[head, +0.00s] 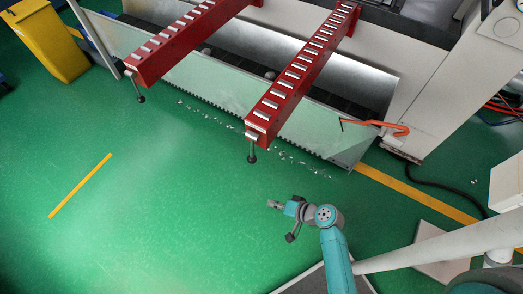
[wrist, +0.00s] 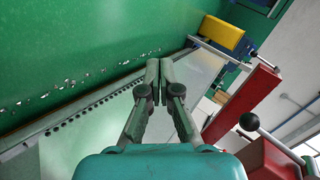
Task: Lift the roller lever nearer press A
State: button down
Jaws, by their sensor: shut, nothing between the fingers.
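Two red roller beams extend from the machine in the head view, the left one (head: 190,42) and the right one (head: 300,78). Under each near end hangs a dark lever with a knob: the left lever (head: 140,97) and the right lever (head: 251,157). Both hang downward. No label for press A is readable. My gripper (head: 273,204) is below and slightly right of the right lever, apart from it. In the wrist view my gripper (wrist: 157,68) is shut and empty. A black ball knob (wrist: 249,121) shows right of the fingers, beside a red beam.
A pale panel with a toothed edge (head: 225,92) spans beneath the beams. Small shiny scraps lie on the green floor (head: 150,220) along it. A yellow bin (head: 48,40) stands at upper left. An orange hooked tool (head: 385,126) is at the machine's right. The floor at left is mostly clear.

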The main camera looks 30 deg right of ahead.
jog(key=w+d+r+n+y, duration=0.3)
jog(key=w+d+r+y, duration=0.5)
jog(key=w+d+r, duration=0.3)
jog(key=d+r, duration=0.3)
jog(key=r, duration=0.1)
jog(key=shift+w, duration=0.25)
jog(key=shift+d, duration=0.1)
jog(key=w+a+f, duration=0.1)
jog(key=w+a, duration=0.2)
jog(key=a, duration=0.8)
jog(key=shift+f, duration=0.25)
jog(key=shift+a, duration=0.15)
